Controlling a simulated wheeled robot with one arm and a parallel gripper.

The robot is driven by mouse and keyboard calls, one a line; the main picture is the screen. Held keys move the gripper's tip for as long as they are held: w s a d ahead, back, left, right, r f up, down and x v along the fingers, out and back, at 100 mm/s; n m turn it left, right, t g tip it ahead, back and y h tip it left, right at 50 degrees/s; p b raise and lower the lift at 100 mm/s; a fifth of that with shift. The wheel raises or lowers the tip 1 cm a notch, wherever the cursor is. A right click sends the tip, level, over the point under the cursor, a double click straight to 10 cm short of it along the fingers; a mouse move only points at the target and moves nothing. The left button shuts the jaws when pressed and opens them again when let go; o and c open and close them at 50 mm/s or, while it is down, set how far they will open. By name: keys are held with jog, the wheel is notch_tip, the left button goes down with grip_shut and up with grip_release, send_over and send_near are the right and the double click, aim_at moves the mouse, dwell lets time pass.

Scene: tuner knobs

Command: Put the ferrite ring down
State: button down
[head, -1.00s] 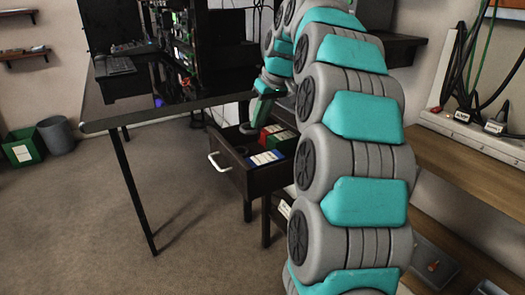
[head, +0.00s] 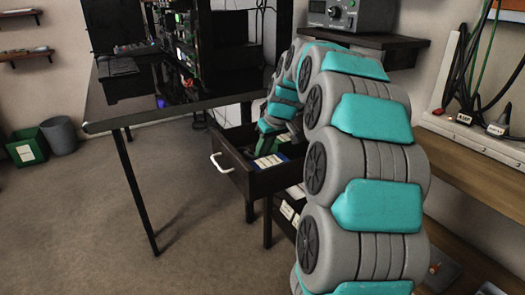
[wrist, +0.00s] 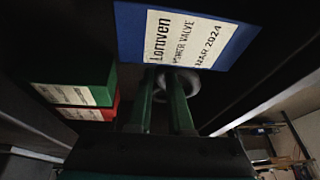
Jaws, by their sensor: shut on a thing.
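The ferrite ring (wrist: 182,84) is a dark grey ring, seen in the wrist view between and behind the green fingertips of my gripper (wrist: 164,98). My gripper is shut on it. The ring overlaps the edge of a blue box (wrist: 135,30) with a white printed label; I cannot tell whether they touch. In the head view my gripper (head: 266,145) is low at the open drawer (head: 238,172), partly hidden. The ring cannot be made out there.
A green box (wrist: 100,75) and a red box (wrist: 108,111) lie to one side in the wrist view. The drawer's walls are close around my gripper. A dark desk (head: 150,117) stands left of the drawer. A grey device (head: 345,14) sits on a shelf above.

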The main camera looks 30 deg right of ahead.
jog(key=shift+f, duration=0.15)
jog(key=shift+f+b, duration=0.3)
jog(key=shift+f, duration=0.15)
jog(key=c, duration=0.8)
grip_release()
jog(key=shift+c, duration=0.2)
jog(key=v, duration=1.3)
jog(key=shift+w+r, duration=0.2)
jog(key=shift+w, duration=0.05)
